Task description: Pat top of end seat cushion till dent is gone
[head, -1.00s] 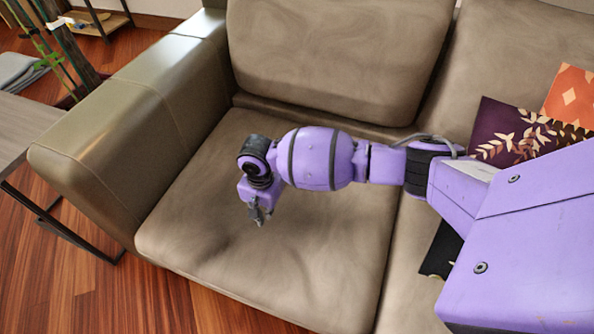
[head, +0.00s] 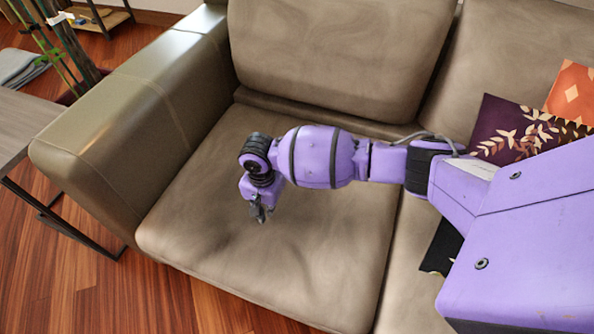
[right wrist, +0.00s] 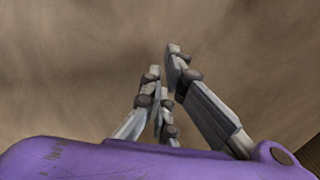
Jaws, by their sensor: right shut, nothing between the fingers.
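The end seat cushion (head: 300,262) is tan leather and lies next to the sofa's armrest. Its top shows soft wrinkles and a darker shaded patch left of and below my gripper; I cannot tell how deep any dent is. My right gripper (head: 261,213) points down at the middle of this cushion, shut and empty. In the right wrist view the fingers of the gripper (right wrist: 165,70) are close together in front of the tan surface (right wrist: 70,60). I cannot tell if the fingertips touch the cushion. My left gripper is not in view.
The armrest (head: 120,125) borders the cushion on the left and the backrest cushion (head: 340,60) rises behind it. A patterned dark pillow (head: 505,128) and an orange pillow (head: 572,90) lie on the right. A side table (head: 25,125) stands left of the sofa.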

